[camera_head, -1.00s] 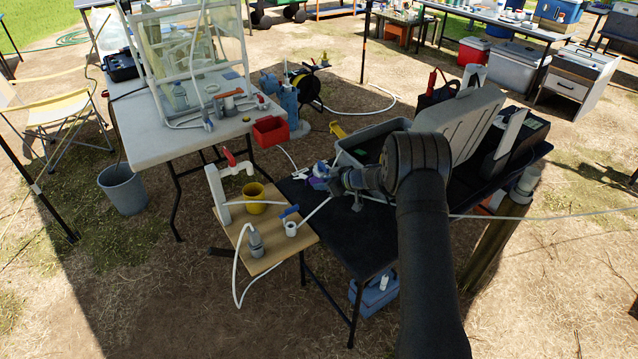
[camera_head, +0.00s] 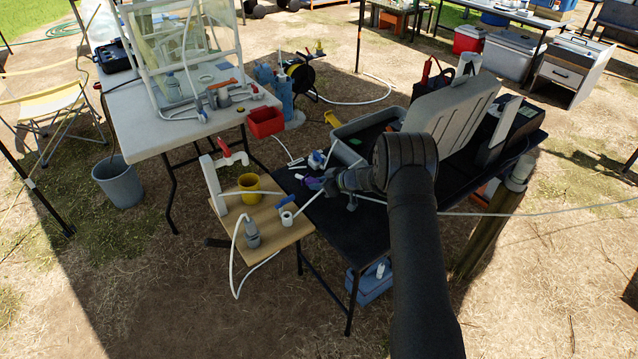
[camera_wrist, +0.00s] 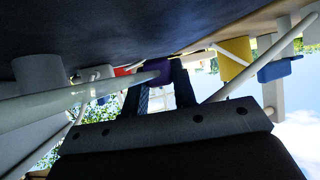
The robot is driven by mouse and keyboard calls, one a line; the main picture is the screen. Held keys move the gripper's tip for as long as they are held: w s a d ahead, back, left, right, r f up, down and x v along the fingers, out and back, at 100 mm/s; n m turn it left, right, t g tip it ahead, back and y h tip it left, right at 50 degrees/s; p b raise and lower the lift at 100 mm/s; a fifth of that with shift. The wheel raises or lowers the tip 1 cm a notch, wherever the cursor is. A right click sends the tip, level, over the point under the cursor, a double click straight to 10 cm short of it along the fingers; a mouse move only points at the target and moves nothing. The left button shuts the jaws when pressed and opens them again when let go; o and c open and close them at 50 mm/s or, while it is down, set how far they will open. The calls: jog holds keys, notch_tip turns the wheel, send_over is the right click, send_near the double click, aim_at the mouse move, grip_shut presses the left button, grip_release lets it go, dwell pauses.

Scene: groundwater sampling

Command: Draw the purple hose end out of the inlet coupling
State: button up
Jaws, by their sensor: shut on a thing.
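The purple hose end (camera_head: 314,183) is at the tip of my gripper (camera_head: 325,183), low over the dark table near its left edge. In the wrist view the purple piece (camera_wrist: 162,76) sits between the two dark fingers of my gripper (camera_wrist: 158,92), which is shut on it. A pale hose (camera_wrist: 110,95) runs close past the fingers there. A blue and white fitting (camera_head: 317,160) lies just behind the purple end, visibly apart from it. I cannot make out the inlet coupling for certain, nor whether the purple end touches one.
The wooden board (camera_head: 268,238) at left holds a yellow cup (camera_head: 249,185), a white blue-handled valve (camera_head: 287,214) and a grey fitting (camera_head: 252,235). A grey tray (camera_head: 350,150) stands behind my gripper. The dark table's front (camera_head: 345,232) is clear.

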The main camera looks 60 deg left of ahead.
jog(key=shift+f, duration=0.6)
jog(key=shift+s+d+f, duration=0.1)
jog(key=shift+d+f, duration=0.05)
jog(key=shift+f, duration=0.5)
jog(key=o, duration=0.9)
jog(key=shift+o, duration=0.2)
jog(key=shift+d, duration=0.1)
jog(key=shift+d+r, duration=0.1)
jog(key=shift+d, duration=0.1)
jog(key=r+v, duration=0.1)
jog(key=v, duration=1.6)
jog(key=shift+a, duration=0.25)
jog(key=shift+r, duration=0.15)
jog(key=x, duration=1.5)
jog(key=shift+a+f, duration=0.2)
jog(key=shift+f, duration=0.4)
